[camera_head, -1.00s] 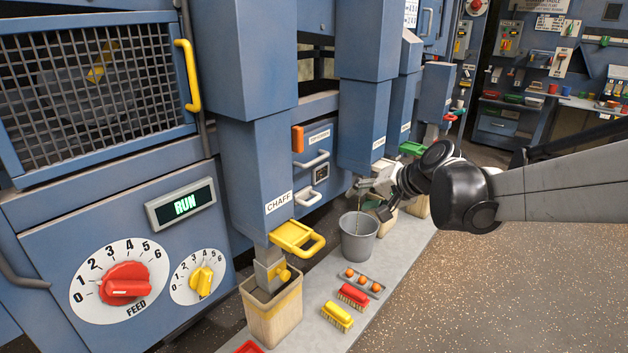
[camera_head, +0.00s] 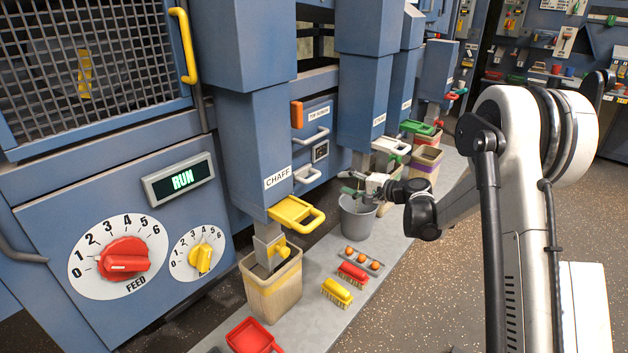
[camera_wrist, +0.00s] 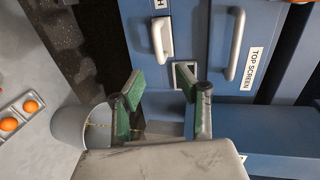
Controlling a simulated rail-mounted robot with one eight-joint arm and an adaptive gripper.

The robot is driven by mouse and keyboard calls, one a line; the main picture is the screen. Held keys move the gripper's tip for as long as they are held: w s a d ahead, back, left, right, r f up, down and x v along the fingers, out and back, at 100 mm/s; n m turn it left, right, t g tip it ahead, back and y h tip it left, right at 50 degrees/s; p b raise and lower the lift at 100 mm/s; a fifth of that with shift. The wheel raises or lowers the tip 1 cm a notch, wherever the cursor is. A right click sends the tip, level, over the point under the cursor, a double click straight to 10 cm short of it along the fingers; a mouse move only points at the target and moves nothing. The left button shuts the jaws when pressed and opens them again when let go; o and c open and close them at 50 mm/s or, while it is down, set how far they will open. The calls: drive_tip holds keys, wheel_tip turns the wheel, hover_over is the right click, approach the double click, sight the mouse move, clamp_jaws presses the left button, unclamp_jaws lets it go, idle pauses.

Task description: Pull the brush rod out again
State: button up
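I cannot pick out a brush rod in either view. My gripper (camera_head: 351,182) is just above the grey bucket (camera_head: 357,216) and faces the blue machine front. In the wrist view its two green-padded fingers (camera_wrist: 160,101) stand apart with nothing held between them. Past them show a small dark-framed window (camera_wrist: 185,74), a grey handle (camera_wrist: 162,40) and a second handle (camera_wrist: 236,44) beside a TOP SCREEN label. The grey bucket (camera_wrist: 78,128) lies lower left of the fingers, with a thin yellowish streak at it.
A red brush (camera_head: 352,274), a yellow brush (camera_head: 337,292) and a tray of orange balls (camera_head: 362,260) lie on the pale strip. A bin (camera_head: 272,288) stands under the CHAFF spout, with a yellow handle (camera_head: 297,213) above. The speckled floor on the right is open.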

sight(316, 178)
drive_tip(key=b+x, duration=0.1)
drive_tip(key=x, duration=1.3)
drive_tip(key=shift+w+d+f+b, duration=0.15)
drive_tip(key=shift+f+b, duration=0.1)
drive_tip(key=shift+b, duration=0.15)
clamp_jaws()
